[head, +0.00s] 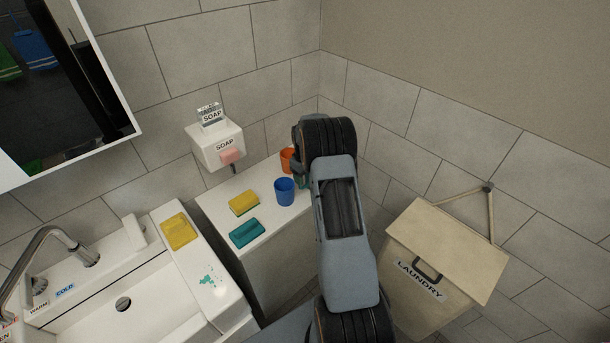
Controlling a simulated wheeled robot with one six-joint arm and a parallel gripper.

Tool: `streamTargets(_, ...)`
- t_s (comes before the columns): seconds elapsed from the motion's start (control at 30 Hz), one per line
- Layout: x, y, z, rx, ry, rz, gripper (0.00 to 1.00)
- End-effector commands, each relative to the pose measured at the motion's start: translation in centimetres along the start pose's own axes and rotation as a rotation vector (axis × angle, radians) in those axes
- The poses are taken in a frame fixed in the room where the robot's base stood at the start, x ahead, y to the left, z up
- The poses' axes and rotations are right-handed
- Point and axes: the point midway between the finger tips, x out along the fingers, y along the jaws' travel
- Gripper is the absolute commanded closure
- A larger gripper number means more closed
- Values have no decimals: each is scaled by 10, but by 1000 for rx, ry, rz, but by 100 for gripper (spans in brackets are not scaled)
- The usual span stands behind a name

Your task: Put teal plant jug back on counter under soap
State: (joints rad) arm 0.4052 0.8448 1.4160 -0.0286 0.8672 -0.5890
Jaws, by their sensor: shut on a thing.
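My arm reaches over the far right end of the white counter (258,212), below the soap dispenser (214,147) on the wall. My gripper (299,168) shows only in part at the left edge of my wrist, and its fingertips are mostly hidden. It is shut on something. A small teal sliver (303,182) shows beneath it, which looks like part of the teal plant jug. The rest of the jug is hidden behind my arm, so I cannot tell whether it touches the counter.
A blue cup (284,192) and an orange cup (287,160) stand close to my gripper. A yellow sponge (244,202) and a teal sponge-like block (247,233) lie on the counter. A sink (120,306) is left, a laundry bin (440,262) right.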

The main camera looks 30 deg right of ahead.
Motion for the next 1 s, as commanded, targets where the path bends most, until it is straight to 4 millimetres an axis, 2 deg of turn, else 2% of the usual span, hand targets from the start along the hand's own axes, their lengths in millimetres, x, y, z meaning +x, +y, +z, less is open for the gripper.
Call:
streamTargets(0.13, 5, 0, 0, 0, 0, 0, 82)
streamTargets(0.17, 4, 0, 0, 0, 0, 0, 42)
streamTargets(0.27, 3, 0, 0, 0, 0, 0, 33)
streamTargets(0.47, 3, 0, 0, 0, 0, 0, 33)
streamTargets(0.63, -7, 0, -1, 0, 3, 2, 33)
streamTargets(1.0, -75, 0, -1, -1, 4, 2, 33)
